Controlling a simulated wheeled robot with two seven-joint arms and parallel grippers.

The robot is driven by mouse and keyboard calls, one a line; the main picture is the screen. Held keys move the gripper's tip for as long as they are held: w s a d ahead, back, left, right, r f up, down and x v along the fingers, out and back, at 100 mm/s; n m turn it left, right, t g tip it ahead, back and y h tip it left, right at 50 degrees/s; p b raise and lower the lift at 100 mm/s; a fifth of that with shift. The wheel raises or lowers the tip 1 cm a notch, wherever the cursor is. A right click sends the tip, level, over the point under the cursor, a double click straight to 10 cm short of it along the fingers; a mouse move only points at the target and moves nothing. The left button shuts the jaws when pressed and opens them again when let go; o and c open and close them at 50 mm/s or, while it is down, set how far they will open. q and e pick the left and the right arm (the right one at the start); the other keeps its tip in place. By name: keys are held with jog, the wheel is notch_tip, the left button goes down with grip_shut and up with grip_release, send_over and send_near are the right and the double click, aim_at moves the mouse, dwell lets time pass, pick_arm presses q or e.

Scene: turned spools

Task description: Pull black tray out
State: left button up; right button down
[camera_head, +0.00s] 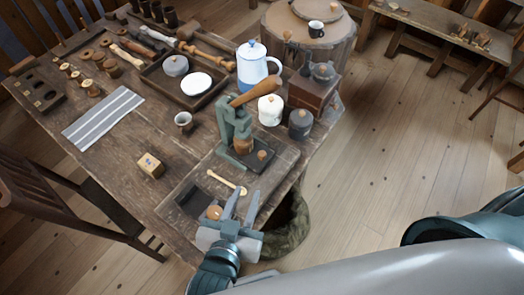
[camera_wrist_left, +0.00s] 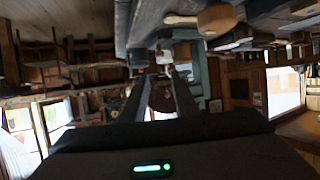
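A small black tray (camera_head: 188,203) lies at the near corner of the wooden table, left of my left gripper. A round wooden knob (camera_head: 214,212) is at its right side, close to the gripper. My left gripper (camera_head: 242,198) is at the table's near edge, its two fingers apart and empty, pointing toward the table. In the left wrist view the gripper (camera_wrist_left: 163,90) also shows open, with dark table parts and a wooden knob (camera_wrist_left: 216,19) above it. I cannot tell whether a finger touches the table edge. My right gripper is not in view.
A pale wooden stick (camera_head: 227,182) lies just beyond my left gripper. A green press (camera_head: 228,125) with a wooden handle stands behind it. A wooden block (camera_head: 151,165) sits left. A sack-like basket (camera_head: 288,232) is beside the table.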

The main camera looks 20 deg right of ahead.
aim_at(262, 154)
pick_arm(q)
jog(key=shift+s+a, duration=0.1)
jog(key=p+x, duration=0.3)
jog(key=x, duration=1.4)
jog(key=shift+w+f, duration=0.2)
grip_shut()
